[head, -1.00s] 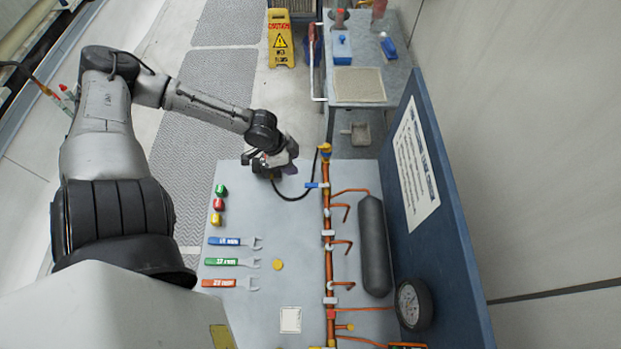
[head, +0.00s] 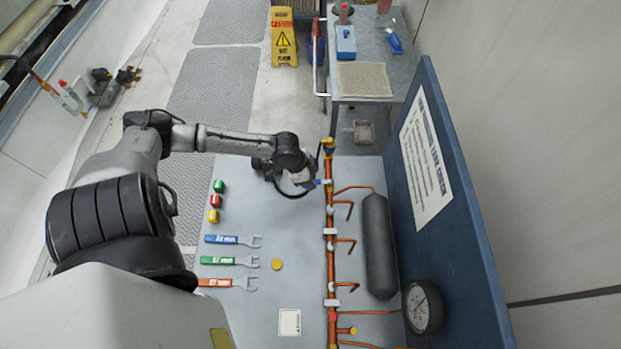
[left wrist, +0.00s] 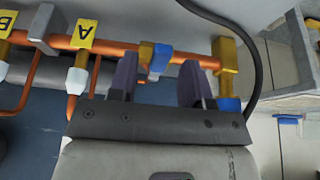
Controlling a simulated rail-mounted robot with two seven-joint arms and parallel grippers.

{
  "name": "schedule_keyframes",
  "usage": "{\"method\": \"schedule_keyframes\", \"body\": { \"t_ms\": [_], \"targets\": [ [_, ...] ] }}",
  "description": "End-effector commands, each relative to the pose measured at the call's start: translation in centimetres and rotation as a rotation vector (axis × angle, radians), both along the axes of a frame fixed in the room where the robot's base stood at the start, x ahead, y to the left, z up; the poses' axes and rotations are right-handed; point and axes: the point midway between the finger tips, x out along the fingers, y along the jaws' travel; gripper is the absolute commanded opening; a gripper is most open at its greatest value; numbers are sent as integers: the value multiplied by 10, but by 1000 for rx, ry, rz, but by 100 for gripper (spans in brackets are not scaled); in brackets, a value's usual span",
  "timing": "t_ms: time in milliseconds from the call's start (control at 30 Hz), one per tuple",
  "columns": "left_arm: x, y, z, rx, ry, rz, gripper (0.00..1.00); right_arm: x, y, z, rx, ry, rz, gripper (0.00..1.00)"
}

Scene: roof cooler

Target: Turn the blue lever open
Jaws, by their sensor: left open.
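The blue lever (head: 324,182) sits on the copper pipe (head: 331,215) near its far end. In the left wrist view the blue lever (left wrist: 160,60) shows between my two fingertips, in front of the copper pipe (left wrist: 120,47). My left gripper (left wrist: 158,78) is open, with one dark purple finger on each side of the lever. I cannot tell whether either finger touches it. In the head view my left gripper (head: 308,183) is beside the lever, partly hidden by its own wrist. My right gripper is not in view.
A black hose and brass fitting (left wrist: 228,55) are close to the right finger.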

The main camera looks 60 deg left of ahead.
Motion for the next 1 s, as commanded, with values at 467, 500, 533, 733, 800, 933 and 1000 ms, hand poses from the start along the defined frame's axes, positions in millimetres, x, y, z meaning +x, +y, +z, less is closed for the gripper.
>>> {"method": "schedule_keyframes", "body": {
  "t_ms": [467, 500, 533, 733, 800, 933, 1000],
  "targets": [
    [2, -1, -5, 2, -1, -1, 42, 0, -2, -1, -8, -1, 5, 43],
    [2, -1, -5, 2, -1, -1, 38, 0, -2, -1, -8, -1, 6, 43],
    [2, -1, -5, 1, -1, -1, 35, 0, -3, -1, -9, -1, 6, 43],
    [2, -1, -5, 1, -1, -1, 16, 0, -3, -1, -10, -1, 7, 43],
    [2, -1, -5, 1, -1, -1, 9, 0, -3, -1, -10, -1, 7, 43],
    [2, -1, -5, 1, -1, -1, 0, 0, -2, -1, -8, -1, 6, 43],
    [2, -1, -5, 1, -1, -1, 0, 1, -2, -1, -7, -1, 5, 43]
  ]
}}
